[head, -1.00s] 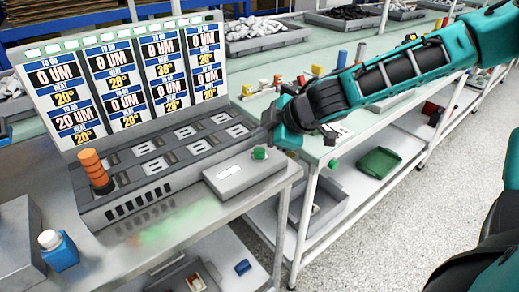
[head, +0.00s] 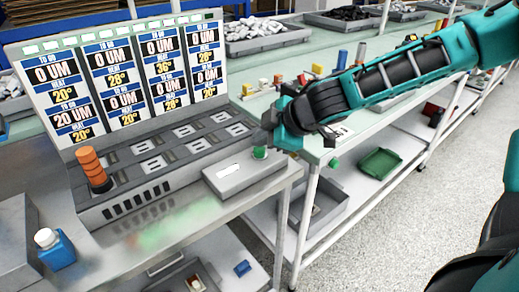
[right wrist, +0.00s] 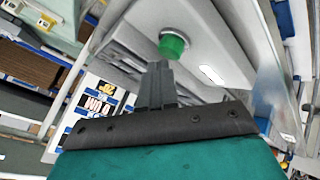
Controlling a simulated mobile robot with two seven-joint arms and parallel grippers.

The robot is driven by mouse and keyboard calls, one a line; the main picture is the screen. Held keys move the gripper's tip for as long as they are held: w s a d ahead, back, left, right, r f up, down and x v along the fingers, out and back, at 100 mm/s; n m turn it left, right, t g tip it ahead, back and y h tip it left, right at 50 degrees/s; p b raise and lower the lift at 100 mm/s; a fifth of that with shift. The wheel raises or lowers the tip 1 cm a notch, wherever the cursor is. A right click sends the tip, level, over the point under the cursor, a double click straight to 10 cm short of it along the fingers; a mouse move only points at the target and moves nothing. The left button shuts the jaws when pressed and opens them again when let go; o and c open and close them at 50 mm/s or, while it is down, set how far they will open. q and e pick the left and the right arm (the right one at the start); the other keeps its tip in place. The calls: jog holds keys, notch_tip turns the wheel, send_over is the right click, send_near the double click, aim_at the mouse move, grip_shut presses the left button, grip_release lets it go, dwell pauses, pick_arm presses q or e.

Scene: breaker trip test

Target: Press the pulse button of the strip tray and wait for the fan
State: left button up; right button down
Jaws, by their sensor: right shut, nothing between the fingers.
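The strip tray (head: 150,205) is a grey slotted unit on the near bench, with several display panels standing behind it. The green pulse button (head: 260,152) sits on a grey box (head: 232,181) at the tray's right side. It also shows in the right wrist view (right wrist: 173,44), just beyond my fingertips. My right gripper (head: 266,141) is shut and empty, its fingers at the button's upper edge in the head view. I cannot tell whether they touch it. In the right wrist view the closed fingers (right wrist: 160,68) point toward the button. No fan can be made out.
An orange stacked cylinder (head: 91,168) stands on the tray's front left corner. A blue bottle with a white cap (head: 57,250) stands at the lower left. A second bench (head: 335,75) with bins and small parts lies behind. The floor at right is clear.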

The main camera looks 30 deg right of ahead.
aim_at(263, 151)
jog(key=shift+f+b, duration=0.55)
jog(key=shift+b, duration=0.05)
dwell(0.5)
dwell(0.3)
jog(key=shift+r+p, duration=0.8)
jog(key=shift+r, duration=0.15)
notch_tip(263, 151, up, 5)
jog(key=p, duration=0.4)
dwell(0.6)
